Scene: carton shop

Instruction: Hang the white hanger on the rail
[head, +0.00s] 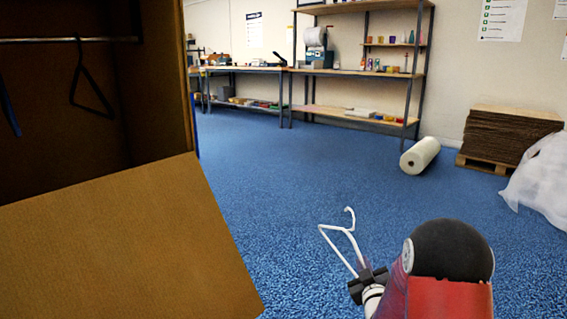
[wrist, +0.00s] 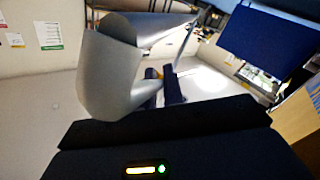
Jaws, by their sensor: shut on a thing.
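The white hanger (head: 336,229) is held up over the blue floor, right of the carton, with its hook at the top. My gripper (head: 367,279) is shut on the lower part of the white hanger. In the wrist view, a large pale grey shape, apparently the hanger close up (wrist: 108,75), rises in front of my dark fingers (wrist: 162,87). The metal rail (head: 70,40) runs across the inside top of the tall cardboard carton (head: 165,90) at the left. The hanger and the rail are well apart.
A black hanger (head: 90,85) hangs on the rail, and part of a blue one (head: 8,108) shows at the left edge. The carton's front flap (head: 130,240) slants outward below the opening. A white roll (head: 420,156) lies farther back; the floor between is clear.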

